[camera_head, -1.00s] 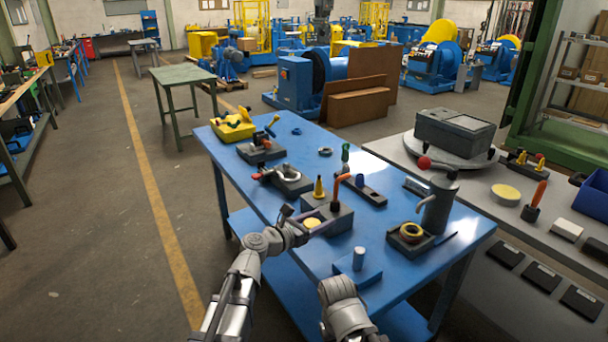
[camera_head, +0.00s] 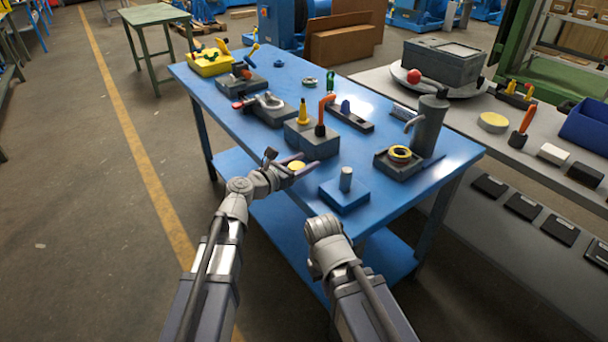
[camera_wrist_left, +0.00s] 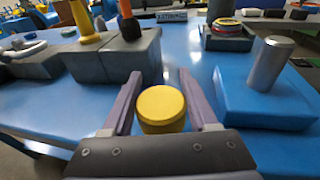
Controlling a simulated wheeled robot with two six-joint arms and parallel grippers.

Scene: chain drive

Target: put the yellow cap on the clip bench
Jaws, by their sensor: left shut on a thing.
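The yellow cap (camera_head: 296,167) is a short round piece held by my left gripper (camera_head: 299,164). In the left wrist view the cap (camera_wrist_left: 161,105) sits between the two purple-grey fingers of my left gripper (camera_wrist_left: 160,108). The cap is over the blue bench (camera_head: 257,127), near its front left edge, apart from the grey block (camera_head: 313,141) with the yellow cone and orange-handled tool. I cannot tell which surface is called the clip bench. My right arm shows at the bottom, but its gripper is not visible.
A blue block with a silver pin (camera_head: 345,179) stands right of the cap. A grey tray with rings (camera_head: 400,155) and a dark pump-like cylinder (camera_head: 430,125) stand farther right. A grey clamp (camera_head: 268,103) lies behind left. Bare blue surface lies between the grey and blue blocks.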

